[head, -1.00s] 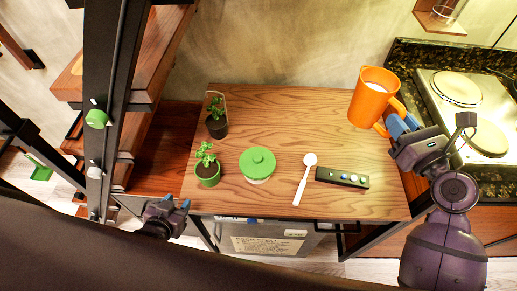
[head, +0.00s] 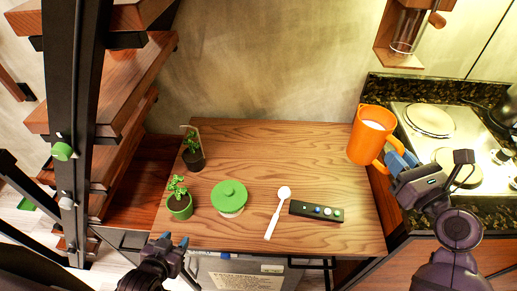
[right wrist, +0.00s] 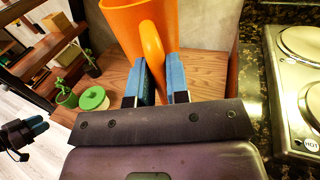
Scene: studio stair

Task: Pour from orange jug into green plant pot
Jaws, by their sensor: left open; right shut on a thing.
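The orange jug (head: 364,141) is at the right side of the wooden table, upright or nearly so, with white contents showing at its top. My right gripper (head: 393,162) is shut on its handle, which also shows between the blue fingers in the right wrist view (right wrist: 154,62). I cannot tell whether the jug's base touches the table. The green plant pot (head: 180,208) with a leafy plant stands at the table's left front, well away from the jug. My left gripper (head: 170,243) is open and empty, just off the table's front left corner.
A dark plant pot (head: 194,160) stands behind the green one. A green-lidded jar (head: 229,197), a white spoon (head: 277,213) and a dark remote (head: 316,211) lie across the front. A hot plate (head: 432,122) is on the right counter. The table's back middle is clear.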

